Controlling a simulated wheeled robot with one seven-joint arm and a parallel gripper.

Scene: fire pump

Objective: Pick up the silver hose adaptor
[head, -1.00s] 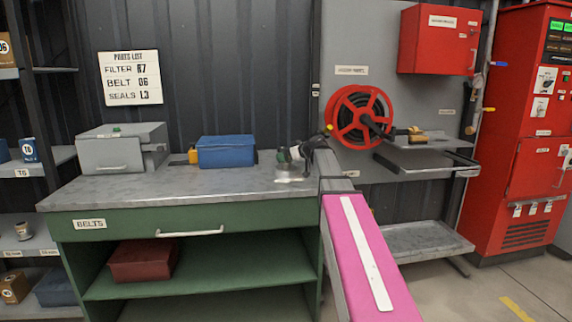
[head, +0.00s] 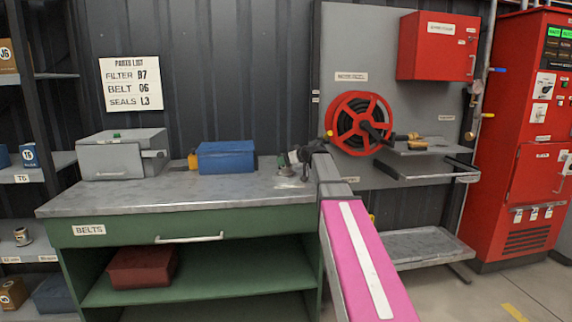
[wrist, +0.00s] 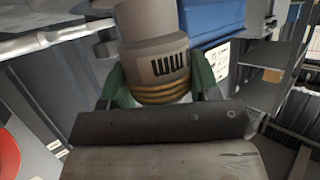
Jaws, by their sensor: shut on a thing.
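The silver hose adaptor (wrist: 152,50) is a grey cylinder with dark markings and brass-coloured rings near its lower end in the wrist view. My gripper (wrist: 157,82) is shut on it, with a green finger on each side. In the head view my gripper (head: 287,160) is at the right end of the workbench top (head: 130,200). The adaptor is small and mostly hidden there by the gripper and arm. I cannot tell whether it touches the bench.
A blue box (head: 226,157) and a grey case (head: 120,155) stand on the bench. A red hose reel (head: 345,125) hangs on the panel at right, beside a wall shelf (head: 425,147) with a brass fitting (head: 412,138). The bench's front middle is clear.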

